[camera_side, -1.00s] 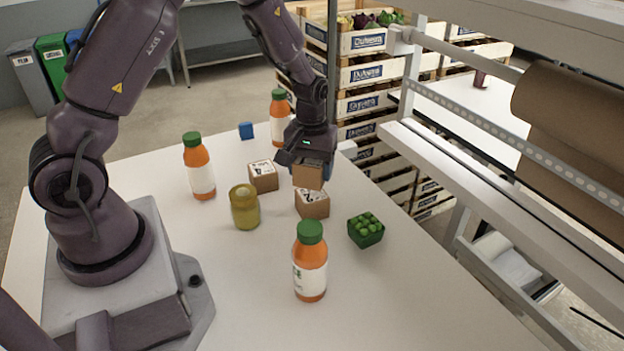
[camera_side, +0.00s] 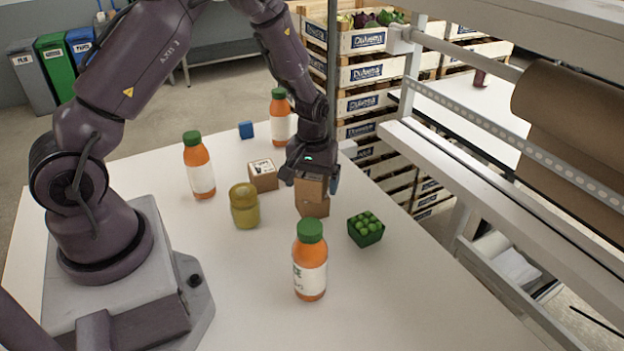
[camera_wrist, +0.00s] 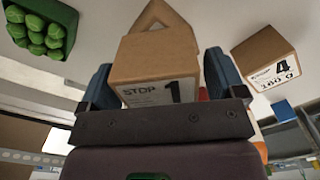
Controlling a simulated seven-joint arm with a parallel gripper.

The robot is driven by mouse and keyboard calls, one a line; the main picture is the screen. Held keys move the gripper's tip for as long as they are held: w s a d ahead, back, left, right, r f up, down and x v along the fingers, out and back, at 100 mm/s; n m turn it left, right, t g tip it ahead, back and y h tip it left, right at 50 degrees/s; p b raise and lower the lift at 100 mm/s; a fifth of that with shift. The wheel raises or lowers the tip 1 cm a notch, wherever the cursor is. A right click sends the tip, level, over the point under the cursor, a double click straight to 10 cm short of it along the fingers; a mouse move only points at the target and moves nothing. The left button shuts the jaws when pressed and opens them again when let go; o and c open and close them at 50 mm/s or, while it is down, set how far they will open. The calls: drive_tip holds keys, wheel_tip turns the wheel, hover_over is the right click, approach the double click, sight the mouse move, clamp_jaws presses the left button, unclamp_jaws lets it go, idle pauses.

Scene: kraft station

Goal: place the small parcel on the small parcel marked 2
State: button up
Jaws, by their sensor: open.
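The small parcel (camera_side: 310,189), a brown carton marked "STOP 1" in the wrist view (camera_wrist: 155,62), sits on top of another small parcel (camera_side: 315,209). The lower one's top label is covered now, so its number cannot be read. In the wrist view the lower parcel (camera_wrist: 163,18) shows turned at an angle beyond the upper one. My gripper (camera_side: 309,178) is down around the upper parcel. In the wrist view its blue fingers (camera_wrist: 160,66) stand on either side of it, open, with a small gap visible at the right.
A parcel marked 4 (camera_side: 264,177) stands to the left, near a yellow-green jar (camera_side: 244,207). A green basket of limes (camera_side: 366,231) and an orange bottle (camera_side: 310,268) stand in front. More bottles (camera_side: 199,168) and a blue cube (camera_side: 246,130) stand farther back.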

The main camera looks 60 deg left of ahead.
drive_tip(key=shift+r, duration=0.1)
wheel_tip(320, 180, up, 12)
drive_tip(key=shift+f, duration=0.1)
drive_tip(key=s+d+r+m+t, duration=0.2)
drive_tip(key=s+d+r+m, duration=0.3)
drive_tip(key=r, duration=0.6)
drive_tip(key=s+d+r+m+t, duration=0.1)
drive_tip(key=s+d+r+m, duration=0.1)
drive_tip(key=s, duration=0.4)
drive_tip(key=s+d+r+m+t, duration=0.2)
drive_tip(key=s+d+r, duration=0.1)
drive_tip(key=s, duration=0.4)
drive_tip(key=shift+s+r+t, duration=0.2)
drive_tip(key=shift+r+t, duration=0.05)
drive_tip(key=shift+t, duration=0.05)
